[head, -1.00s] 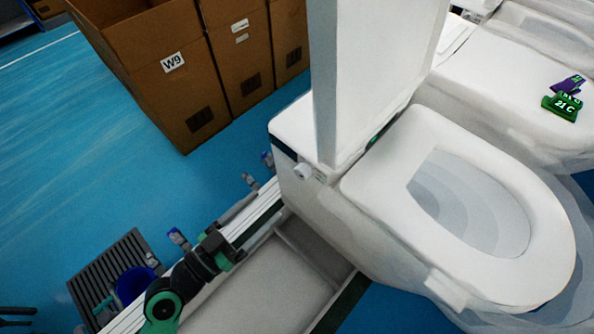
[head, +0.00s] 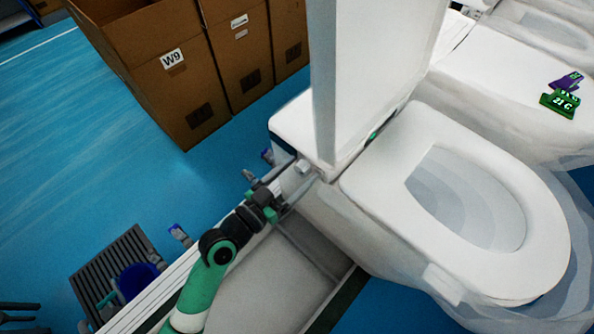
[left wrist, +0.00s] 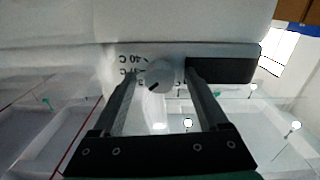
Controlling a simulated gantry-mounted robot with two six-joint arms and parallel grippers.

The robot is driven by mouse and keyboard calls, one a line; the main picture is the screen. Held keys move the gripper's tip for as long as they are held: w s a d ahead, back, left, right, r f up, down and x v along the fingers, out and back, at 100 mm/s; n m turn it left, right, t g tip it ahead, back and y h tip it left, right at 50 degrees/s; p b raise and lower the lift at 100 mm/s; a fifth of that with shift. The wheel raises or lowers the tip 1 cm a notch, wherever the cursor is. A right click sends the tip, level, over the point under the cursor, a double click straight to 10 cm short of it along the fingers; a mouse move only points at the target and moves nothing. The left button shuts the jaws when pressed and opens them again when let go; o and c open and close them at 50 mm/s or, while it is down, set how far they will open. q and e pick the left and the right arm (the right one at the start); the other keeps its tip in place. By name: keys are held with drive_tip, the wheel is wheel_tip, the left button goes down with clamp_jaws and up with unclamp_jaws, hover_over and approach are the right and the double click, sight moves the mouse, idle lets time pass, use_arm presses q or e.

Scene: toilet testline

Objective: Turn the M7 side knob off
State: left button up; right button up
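The white side knob (head: 301,167) sits on the side of the white toilet (head: 345,215), below the raised lid. In the left wrist view the knob (left wrist: 160,76) has a dark pointer mark, beside temperature markings (left wrist: 130,70) partly hidden by a finger. My left gripper (head: 306,171) is at the toilet's side. In the left wrist view its fingers (left wrist: 160,82) are open, one on each side of the knob, with a gap showing on both sides. No M7 label is readable. My right gripper is not in view.
A pale conveyor frame (head: 255,285) lies under my left arm. Another toilet with green and purple tags (head: 560,103) is at the right. A dark grate (head: 105,265) is at the lower left.

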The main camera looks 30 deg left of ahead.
use_arm(q)
clamp_jaws()
drive_tip(key=shift+n, duration=0.4)
drive_tip(key=n+p, duration=0.1)
drive_tip(key=n, duration=0.1)
drive_tip(key=shift+n, duration=0.3)
drive_tip(key=n+p, duration=0.1)
drive_tip(key=n, duration=0.3)
drive_tip(key=shift+n, duration=0.3)
idle(0.3)
drive_tip(key=shift+o, duration=0.4)
unclamp_jaws()
